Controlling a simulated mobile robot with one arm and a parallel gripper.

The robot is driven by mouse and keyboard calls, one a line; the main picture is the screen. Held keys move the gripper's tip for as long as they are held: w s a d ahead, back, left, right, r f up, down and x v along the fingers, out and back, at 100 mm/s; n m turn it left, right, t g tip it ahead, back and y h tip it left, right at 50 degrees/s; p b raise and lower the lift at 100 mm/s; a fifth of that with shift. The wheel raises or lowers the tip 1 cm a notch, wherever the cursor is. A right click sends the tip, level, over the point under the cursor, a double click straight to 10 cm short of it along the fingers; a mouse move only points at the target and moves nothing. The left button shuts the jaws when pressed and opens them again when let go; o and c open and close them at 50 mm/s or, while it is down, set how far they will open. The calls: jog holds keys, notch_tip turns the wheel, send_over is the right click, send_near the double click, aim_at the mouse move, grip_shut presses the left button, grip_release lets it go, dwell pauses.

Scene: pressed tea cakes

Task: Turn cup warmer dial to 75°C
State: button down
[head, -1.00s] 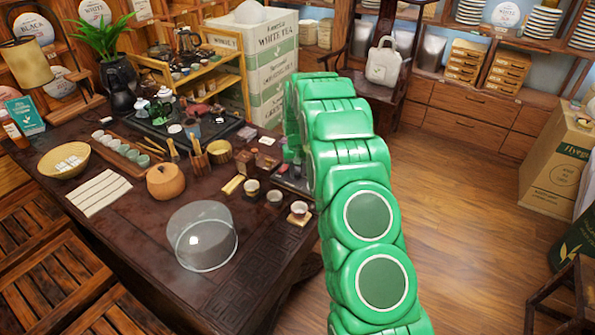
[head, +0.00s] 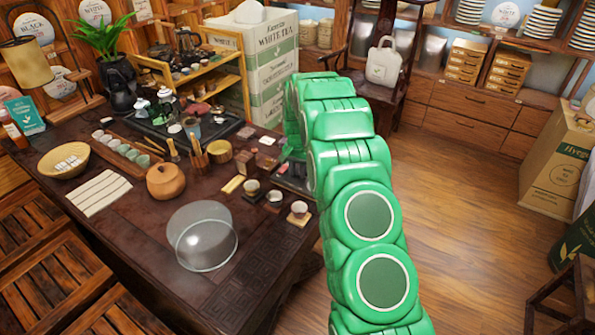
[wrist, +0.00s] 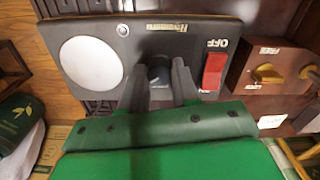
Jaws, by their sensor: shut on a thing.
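The cup warmer (wrist: 143,40) is a dark flat unit seen close up in the wrist view. It has a white round plate (wrist: 92,63) at left and a red switch (wrist: 214,72) at right under upside-down OFF lettering. My gripper (wrist: 159,82) has its two grey fingers shut on the sides of the black dial (wrist: 160,70) between them. The fingers hide much of the dial, and I cannot read its setting. In the head view the warmer (head: 294,184) shows only partly at the table's right edge, beside my green arm, which hides the fingers.
A wooden box with brass-coloured knobs (wrist: 268,74) stands right of the warmer in the wrist view. On the dark table, small cups (head: 274,196), a round clay pot (head: 165,181) and a clear glass dome (head: 203,236) lie left of my arm.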

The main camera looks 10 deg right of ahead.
aim_at(298, 172)
dwell(0.3)
jog(key=c, duration=0.8)
grip_release()
jog(key=shift+r, duration=3.9)
